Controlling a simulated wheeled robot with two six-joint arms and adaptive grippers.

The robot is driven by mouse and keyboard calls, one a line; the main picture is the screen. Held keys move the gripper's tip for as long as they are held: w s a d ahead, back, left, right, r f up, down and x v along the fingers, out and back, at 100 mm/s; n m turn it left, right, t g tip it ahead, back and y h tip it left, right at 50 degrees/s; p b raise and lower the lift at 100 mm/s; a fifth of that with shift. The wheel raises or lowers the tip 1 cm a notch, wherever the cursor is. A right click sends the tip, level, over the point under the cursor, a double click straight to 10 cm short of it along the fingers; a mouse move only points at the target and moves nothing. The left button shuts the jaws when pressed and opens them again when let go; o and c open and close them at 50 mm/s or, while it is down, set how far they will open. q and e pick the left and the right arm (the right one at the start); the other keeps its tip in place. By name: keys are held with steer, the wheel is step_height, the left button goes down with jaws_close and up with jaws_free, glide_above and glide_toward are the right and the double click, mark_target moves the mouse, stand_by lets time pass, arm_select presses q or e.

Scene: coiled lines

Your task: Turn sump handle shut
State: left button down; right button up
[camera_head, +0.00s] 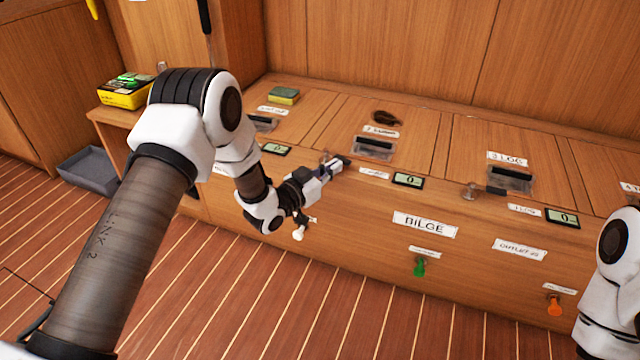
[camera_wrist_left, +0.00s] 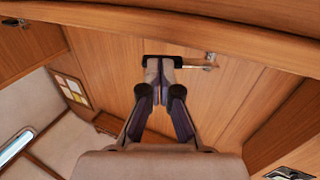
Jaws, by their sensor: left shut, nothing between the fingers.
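The handle by the lid with the blurred label starting with 2 is a short lever with a black grip (camera_head: 344,160) and a metal end. In the left wrist view its metal bar (camera_wrist_left: 196,66) runs right from the black grip. My left gripper (camera_head: 333,168) is at this lever, its fingers shut with nothing between them. In the left wrist view the closed fingertips (camera_wrist_left: 160,65) overlap the black grip; whether they touch it I cannot tell. My right arm shows at the right edge, its gripper out of view.
A similar lever (camera_head: 492,190) sits by the 3 LOG lid. White (camera_head: 299,233), green (camera_head: 420,267) and orange (camera_head: 555,304) pulls stick out of the front panel by the BILGE sign (camera_head: 425,225). A sponge (camera_head: 284,96) and a yellow box (camera_head: 126,94) lie left. A grey tray (camera_head: 88,170) is on the floor.

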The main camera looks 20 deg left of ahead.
mark_target(344, 164)
arm_select(q)
steer(key=shift+w+d, duration=0.1)
steer(key=d+p, duration=0.1)
steer(key=w+p, duration=0.1)
steer(key=p, duration=0.1)
steer(key=shift+w+d+r, duration=0.25)
steer(key=shift+w+d, duration=0.05)
steer(key=shift+d, duration=0.1)
steer(key=shift+w+d+f, duration=0.1)
steer(key=shift+w, duration=0.1)
steer(key=shift+f, duration=0.15)
